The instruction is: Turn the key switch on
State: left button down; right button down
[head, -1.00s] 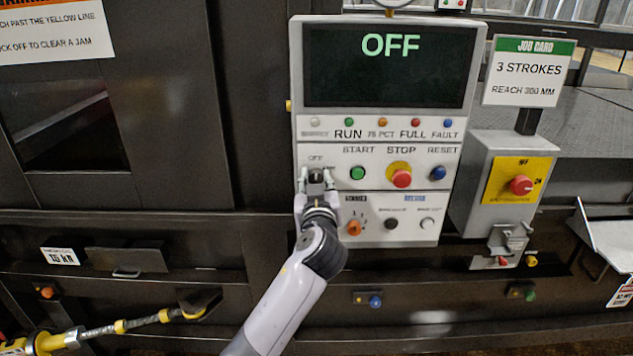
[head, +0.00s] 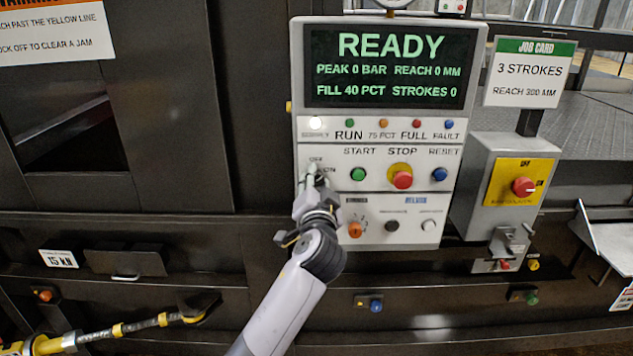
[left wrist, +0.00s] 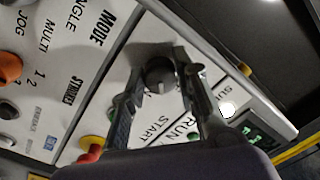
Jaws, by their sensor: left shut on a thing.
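The key switch (left wrist: 160,74) is a dark round knob on the white control panel (head: 440,210). It shows between the fingers in the left wrist view. In the head view my gripper mostly hides it, with the OFF and ON labels just above and beside it. My left gripper (head: 314,180) is shut on the key switch, one finger on each side, as the left wrist view (left wrist: 160,78) also shows. The display (head: 390,68) reads READY, with 0 bar, 0 mm, fill 40 pct and strokes 0. The supply lamp (head: 316,124) is lit white. My right gripper is not in view.
Right of the switch are the green start button (head: 358,174), red stop button (head: 402,179) and blue reset button (head: 439,174). A red isolator knob (head: 523,187) sits on a grey box at the right.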

pick_arm(q)
jog(key=shift+m, duration=1.1)
jog(key=c, duration=1.2)
grip_release()
jog(key=shift+c, duration=0.2)
jog(key=shift+s, duration=0.15)
jog(key=s, duration=1.2)
jog(key=shift+d+f, duration=0.15)
jog(key=shift+w, duration=0.1)
